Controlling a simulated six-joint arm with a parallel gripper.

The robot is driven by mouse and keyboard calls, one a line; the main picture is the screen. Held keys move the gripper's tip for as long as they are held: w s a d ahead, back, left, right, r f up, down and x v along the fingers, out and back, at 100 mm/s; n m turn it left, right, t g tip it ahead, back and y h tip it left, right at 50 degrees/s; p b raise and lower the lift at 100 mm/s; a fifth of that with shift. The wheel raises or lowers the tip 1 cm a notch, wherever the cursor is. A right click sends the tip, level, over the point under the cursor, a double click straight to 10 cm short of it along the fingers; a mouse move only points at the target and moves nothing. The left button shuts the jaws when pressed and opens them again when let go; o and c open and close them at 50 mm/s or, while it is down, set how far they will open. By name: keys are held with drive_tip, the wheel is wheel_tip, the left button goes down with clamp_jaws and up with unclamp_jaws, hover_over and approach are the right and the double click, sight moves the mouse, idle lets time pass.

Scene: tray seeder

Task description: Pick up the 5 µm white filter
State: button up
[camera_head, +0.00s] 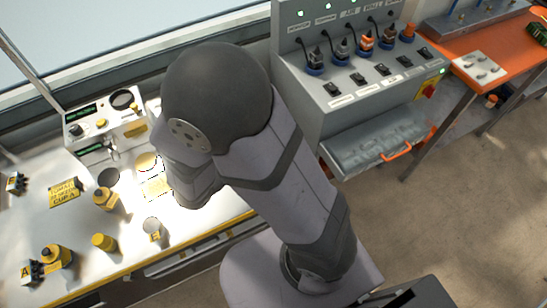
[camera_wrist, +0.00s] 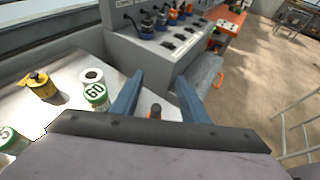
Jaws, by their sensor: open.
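In the wrist view, a white cylinder with a green label (camera_wrist: 8,138) lies at the far left edge, cut off by the frame. Its label shows a "5", and whether more digits precede it is out of frame. A second white cylinder with a green "60" label (camera_wrist: 96,95) stands on the white bench, left of my gripper. My gripper (camera_wrist: 159,77) has its two blue fingers apart, with nothing held between them. Both cylinders are outside the fingers, to the left. In the head view my arm hides the gripper, and I cannot pick out either green-labelled cylinder there.
A grey machine (camera_head: 360,75) with several connectors stands behind the bench, its clear-lidded drawer (camera_head: 378,143) jutting out. Yellow canisters (camera_head: 103,243) and a control box (camera_head: 105,122) occupy the white bench (camera_head: 90,215). A yellow knobbed canister (camera_wrist: 42,86) stands left of the "60" cylinder.

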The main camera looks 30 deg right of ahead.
wheel_tip(320, 180, down, 11)
drive_tip(key=shift+f, duration=0.1)
drive_tip(key=shift+s+p+x, duration=0.1)
drive_tip(key=shift+p+x, duration=0.6)
drive_tip(key=shift+x, duration=0.9)
drive_tip(key=shift+s+p+x, duration=0.15)
drive_tip(key=shift+p+x, duration=0.5)
drive_tip(key=shift+x, duration=0.95)
drive_tip(key=shift+w+d+f, duration=0.25)
drive_tip(key=shift+d, duration=0.25)
clamp_jaws()
